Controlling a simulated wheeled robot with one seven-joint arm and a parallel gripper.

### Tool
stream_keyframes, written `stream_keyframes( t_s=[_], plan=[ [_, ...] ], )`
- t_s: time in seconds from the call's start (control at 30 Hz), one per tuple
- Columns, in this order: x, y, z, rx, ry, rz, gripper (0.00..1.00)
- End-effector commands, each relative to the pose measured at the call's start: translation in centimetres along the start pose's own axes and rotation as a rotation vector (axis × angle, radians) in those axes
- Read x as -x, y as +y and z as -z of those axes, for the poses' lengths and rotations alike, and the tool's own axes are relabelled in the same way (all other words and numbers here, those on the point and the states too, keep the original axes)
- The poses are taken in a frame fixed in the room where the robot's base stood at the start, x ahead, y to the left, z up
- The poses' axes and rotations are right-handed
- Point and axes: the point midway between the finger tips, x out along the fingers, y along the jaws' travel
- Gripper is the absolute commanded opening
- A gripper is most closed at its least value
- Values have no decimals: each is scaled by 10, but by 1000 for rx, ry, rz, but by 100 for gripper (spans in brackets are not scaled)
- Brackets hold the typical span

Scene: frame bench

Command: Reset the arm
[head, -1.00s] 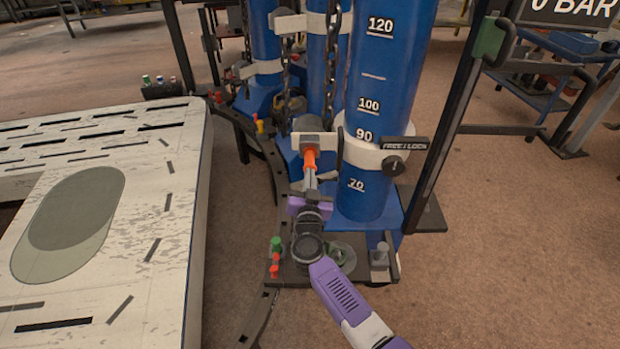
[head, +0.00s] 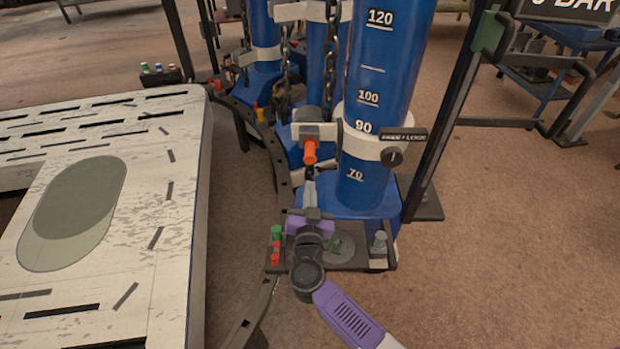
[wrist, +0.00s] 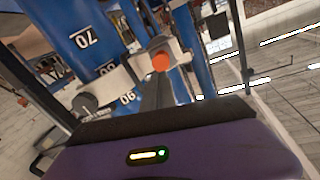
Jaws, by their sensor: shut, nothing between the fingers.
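My gripper (head: 310,190) is in front of the nearest blue column (head: 380,80), with its purple body just above the column's low base. Its fingers are shut and empty, and point away toward an orange-tipped lever (head: 310,152) on the column's grey clamp. There is a small gap between the fingertips and the orange tip in the head view. In the wrist view the shut dark fingers (wrist: 160,92) rise from the purple body, below the orange tip (wrist: 160,62).
A white slotted bench (head: 150,230) fills the left. A black FREE/LOCK knob (head: 391,157) sits on the column's white collar (head: 362,142). Red and green knobs (head: 276,240) stand left of my gripper.

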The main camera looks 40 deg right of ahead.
Motion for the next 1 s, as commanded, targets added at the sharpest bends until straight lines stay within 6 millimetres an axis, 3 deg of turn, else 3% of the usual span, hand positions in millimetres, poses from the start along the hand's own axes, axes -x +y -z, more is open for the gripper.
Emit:
stream_keyframes(
  t_s=[0.2, 0.6, 0.67, 0.77, 1.0],
  plan=[
    [19, 0, 0, 0, -1, 0, 0],
    [20, -5, 0, -70, 0, 22, 0],
    [20, -16, 10, -112, 23, 60, 0],
    [25, -39, 41, -182, 84, 153, 0],
    [87, -52, 83, -213, 142, 399, 0]
  ],
)
